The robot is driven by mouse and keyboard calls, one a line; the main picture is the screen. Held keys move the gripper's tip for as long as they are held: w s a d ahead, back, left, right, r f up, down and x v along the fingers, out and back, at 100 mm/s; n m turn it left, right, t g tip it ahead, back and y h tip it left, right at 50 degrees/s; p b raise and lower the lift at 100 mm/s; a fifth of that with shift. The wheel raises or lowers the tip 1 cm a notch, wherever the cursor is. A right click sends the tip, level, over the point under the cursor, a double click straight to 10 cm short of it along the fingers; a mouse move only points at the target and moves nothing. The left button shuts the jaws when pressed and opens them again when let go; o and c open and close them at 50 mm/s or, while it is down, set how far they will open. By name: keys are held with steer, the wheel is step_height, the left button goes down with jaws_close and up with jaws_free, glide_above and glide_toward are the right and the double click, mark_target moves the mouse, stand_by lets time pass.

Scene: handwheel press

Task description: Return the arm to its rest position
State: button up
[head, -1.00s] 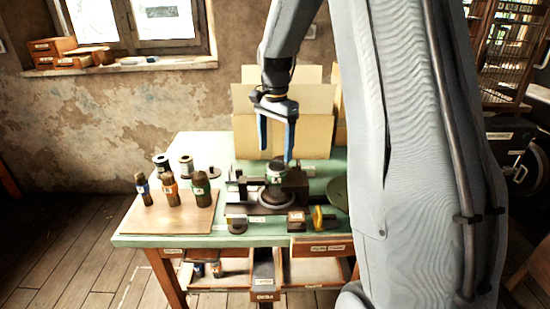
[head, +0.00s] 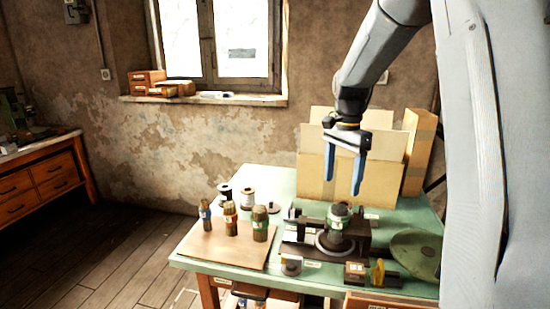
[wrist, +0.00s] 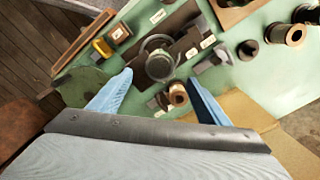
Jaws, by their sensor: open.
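My gripper (head: 343,174) hangs above the back of the green workbench (head: 285,186) in the head view, in front of a cardboard box. Its two blue fingers point down and stand apart, with nothing between them. In the wrist view my gripper (wrist: 150,97) also shows open and empty over the bench. The gripper is clear of the fixture. The upper part of my arm fills the right side of the head view.
A green disc (head: 415,250) lies at the right. The floor left of the bench is clear.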

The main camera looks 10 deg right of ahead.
steer(key=s+a+f+n, duration=0.3)
steer(key=s+f+n, duration=0.1)
steer(key=s, duration=0.3)
steer(key=s+a+f+n+t, duration=0.1)
steer(key=s+a+f+n, duration=0.2)
steer(key=s, duration=0.4)
steer(key=s+a+f+n, duration=0.4)
steer(key=s+a+n, duration=0.1)
steer(key=s+n, duration=0.1)
steer(key=shift+s+a+f+n+b, duration=0.3)
steer(key=shift+s+f+b, duration=0.1)
steer(key=shift+s, duration=0.45)
